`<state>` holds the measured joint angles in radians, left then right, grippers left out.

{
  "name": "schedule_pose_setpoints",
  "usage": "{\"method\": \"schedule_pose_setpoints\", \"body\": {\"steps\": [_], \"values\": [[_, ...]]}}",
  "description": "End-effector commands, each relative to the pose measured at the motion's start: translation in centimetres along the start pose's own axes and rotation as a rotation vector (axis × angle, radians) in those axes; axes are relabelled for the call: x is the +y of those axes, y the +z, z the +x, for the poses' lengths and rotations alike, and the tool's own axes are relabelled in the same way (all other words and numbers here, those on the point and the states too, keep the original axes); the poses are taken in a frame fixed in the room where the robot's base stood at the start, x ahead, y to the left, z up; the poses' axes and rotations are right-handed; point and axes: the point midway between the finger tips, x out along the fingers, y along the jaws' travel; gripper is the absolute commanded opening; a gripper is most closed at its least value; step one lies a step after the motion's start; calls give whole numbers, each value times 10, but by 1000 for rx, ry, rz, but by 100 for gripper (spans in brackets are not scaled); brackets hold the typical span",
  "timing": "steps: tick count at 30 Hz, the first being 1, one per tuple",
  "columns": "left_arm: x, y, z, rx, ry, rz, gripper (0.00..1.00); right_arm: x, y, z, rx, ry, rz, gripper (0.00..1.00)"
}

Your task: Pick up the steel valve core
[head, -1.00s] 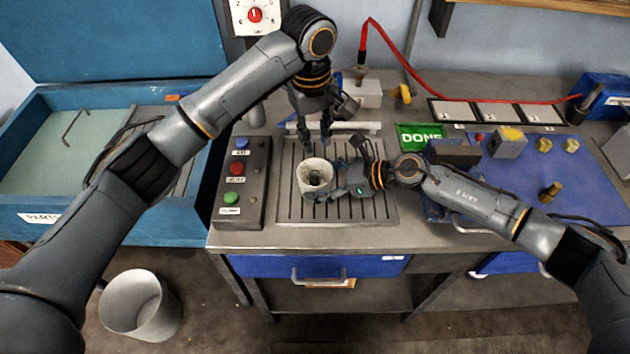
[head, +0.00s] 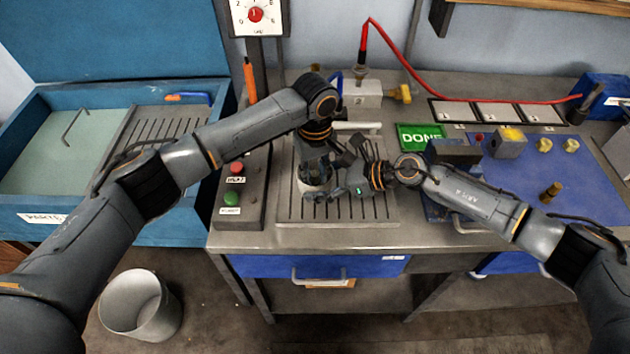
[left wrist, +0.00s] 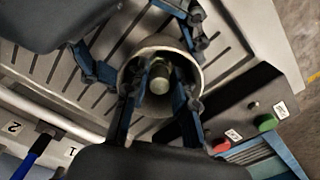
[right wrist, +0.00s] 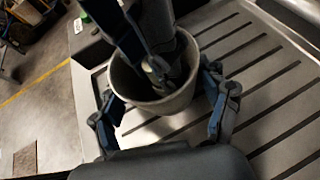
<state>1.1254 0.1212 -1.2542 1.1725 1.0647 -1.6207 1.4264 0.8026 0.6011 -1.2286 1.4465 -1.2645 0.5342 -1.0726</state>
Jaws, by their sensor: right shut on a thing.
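The steel valve core (left wrist: 160,76) stands inside a pale cup (left wrist: 147,48), seen from above in the left wrist view. The cup (right wrist: 160,106) rests on a slotted metal tray (head: 360,212). My right gripper (right wrist: 162,92) is shut on the cup from the side, one finger on each side of its wall. My left gripper (left wrist: 160,92) points down into the cup, its fingers open on either side of the core; a gap to the core shows. In the head view the left gripper (head: 316,172) hides most of the cup's inside.
A button box (head: 233,212) stands left of the tray. A green DONE sign (head: 421,137), a grey block with a valve (head: 362,95) and a blue mat (head: 585,185) with brass parts lie behind and right. The tray's front is clear.

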Motion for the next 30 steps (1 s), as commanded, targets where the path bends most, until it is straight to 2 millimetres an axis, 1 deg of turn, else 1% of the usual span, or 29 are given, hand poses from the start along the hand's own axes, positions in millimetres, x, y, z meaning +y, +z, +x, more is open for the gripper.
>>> {"method": "schedule_pose_setpoints", "body": {"steps": [2,8,11,12,21,23,26,30], "values": [[0,0,4,0,1,0,26,1,-2,0,2,2,1,57],[0,0,4,0,1,1,26,1,-2,0,2,2,1,57],[0,0,4,0,1,1,8,1,-2,0,2,2,1,57],[0,0,4,0,1,1,0,1,-2,0,2,2,1,57],[1,0,2,1,2,1,0,1,-2,0,2,2,1,57],[1,0,-2,1,4,1,0,1,-2,0,2,2,1,57],[2,0,-16,2,5,2,0,1,-2,0,2,2,1,57],[2,0,-45,2,6,3,0,1,-2,0,2,2,1,57]]}}
